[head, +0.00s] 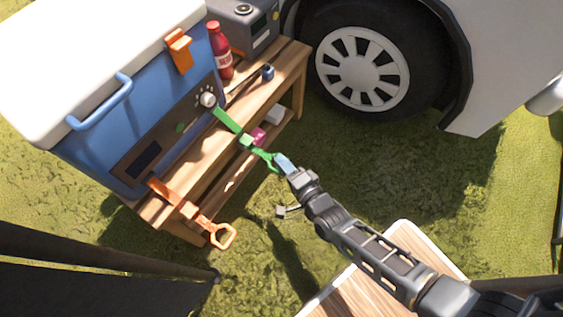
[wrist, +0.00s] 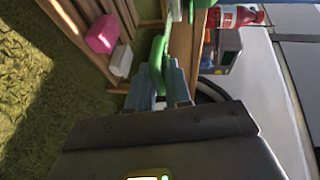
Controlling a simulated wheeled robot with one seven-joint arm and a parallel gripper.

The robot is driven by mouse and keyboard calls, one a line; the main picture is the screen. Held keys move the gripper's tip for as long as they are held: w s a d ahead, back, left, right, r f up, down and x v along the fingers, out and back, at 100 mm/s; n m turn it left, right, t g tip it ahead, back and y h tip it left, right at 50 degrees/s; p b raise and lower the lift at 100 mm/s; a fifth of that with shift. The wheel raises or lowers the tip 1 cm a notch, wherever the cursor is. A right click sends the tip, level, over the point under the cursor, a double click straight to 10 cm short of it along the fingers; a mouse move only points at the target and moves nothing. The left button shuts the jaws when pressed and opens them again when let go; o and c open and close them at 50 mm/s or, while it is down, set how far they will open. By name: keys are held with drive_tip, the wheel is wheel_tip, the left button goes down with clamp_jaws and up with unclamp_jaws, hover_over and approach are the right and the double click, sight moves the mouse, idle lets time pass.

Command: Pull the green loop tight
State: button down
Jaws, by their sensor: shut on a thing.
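The green loop (head: 266,156) is at the end of a green strap (head: 228,120) that runs down from the blue cooler (head: 94,146) across the wooden bench's front edge. My gripper (head: 278,159) is shut on the green loop, just off the bench. In the wrist view the loop (wrist: 159,48) shows between the two blue-grey fingers. How taut the strap is cannot be told for certain, but it looks nearly straight. A green buckle (head: 246,141) sits partway along it.
An orange strap with a loop (head: 222,235) hangs at the bench's near end. A pink object (head: 258,136) lies on the lower shelf. A vehicle wheel (head: 362,68) is behind. Grass to the right is free.

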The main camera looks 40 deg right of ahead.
drive_tip(key=c, duration=1.3)
unclamp_jaws()
drive_tip(key=shift+s+d+f, duration=0.1)
drive_tip(key=shift+s+f, duration=0.2)
drive_tip(key=shift+s, duration=0.1)
drive_tip(key=shift+o, duration=0.6)
drive_tip(key=shift+w+r, duration=0.1)
drive_tip(key=shift+w, duration=0.05)
drive_tip(key=shift+r, duration=0.1)
drive_tip(key=p+v, duration=0.1)
drive_tip(key=v, duration=0.6)
drive_tip(key=shift+s+p, duration=0.35)
drive_tip(key=shift+s, duration=0.05)
drive_tip(key=shift+r, duration=0.1)
drive_tip(key=s+r+n, duration=0.8)
drive_tip(key=s+r, duration=0.3)
drive_tip(key=s, duration=0.1)
drive_tip(key=s+a+r+n+g+y, duration=0.1)
drive_tip(key=s+r+n, duration=0.35)
drive_tip(key=r, duration=0.65)
drive_tip(key=s+r+n, duration=0.3)
drive_tip(key=r+n, duration=0.3)
drive_tip(key=r, duration=0.5)
wheel_tip(320, 180, up, 21)
drive_tip(key=p, duration=2.1)
drive_tip(key=shift+a, duration=0.2)
